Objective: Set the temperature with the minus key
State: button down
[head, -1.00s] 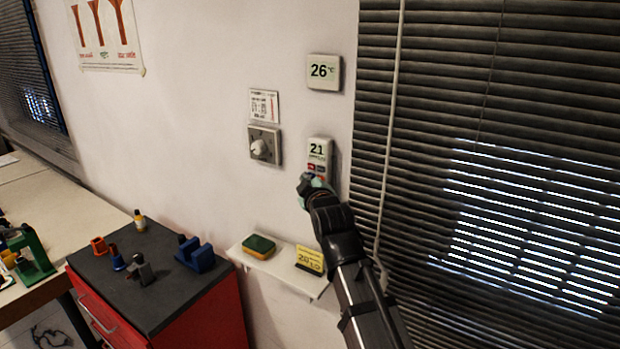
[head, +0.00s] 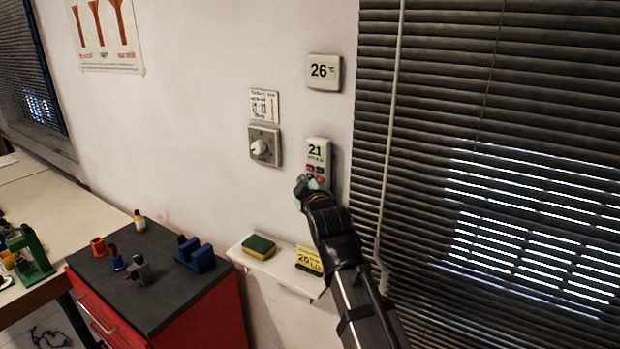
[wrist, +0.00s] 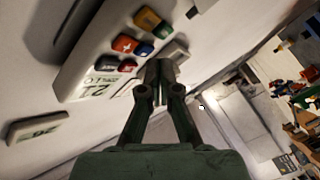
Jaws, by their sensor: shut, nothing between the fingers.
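A white remote (head: 318,150) hangs on the wall in the head view, its display reading 21. In the wrist view the remote (wrist: 75,85) appears tilted, with several coloured keys. A red key (wrist: 125,45) bears a white plus; I cannot make out a minus sign for certain. My gripper (wrist: 160,66) is shut and empty, its fingertips beside the lower keys. Contact with a key cannot be told. In the head view my gripper (head: 303,187) covers the lower part of the remote. A white wall display (head: 323,71) above reads 26 °C.
A dial (head: 264,146) and a small printed card (head: 264,105) are left of the remote. Dark blinds (head: 500,120) hang close on the right. A shelf (head: 275,266) below holds a sponge (head: 258,246) and a yellow note (head: 309,260) showing "20".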

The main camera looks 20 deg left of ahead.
jog(key=shift+w, duration=0.2)
jog(key=shift+w+d, duration=0.1)
jog(key=shift+w, duration=0.1)
jog(key=shift+w+d, duration=0.1)
jog(key=shift+w, duration=0.35)
dwell(0.7)
dwell(0.4)
jog(key=shift+s+a, duration=0.2)
jog(key=shift+s, duration=0.7)
jog(key=shift+s+a+b, duration=0.25)
jog(key=shift+s, duration=0.55)
jog(key=shift+s+a+b, duration=0.2)
jog(key=shift+s, duration=0.6)
jog(key=shift+s+a+b, duration=0.25)
jog(key=shift+s, duration=0.55)
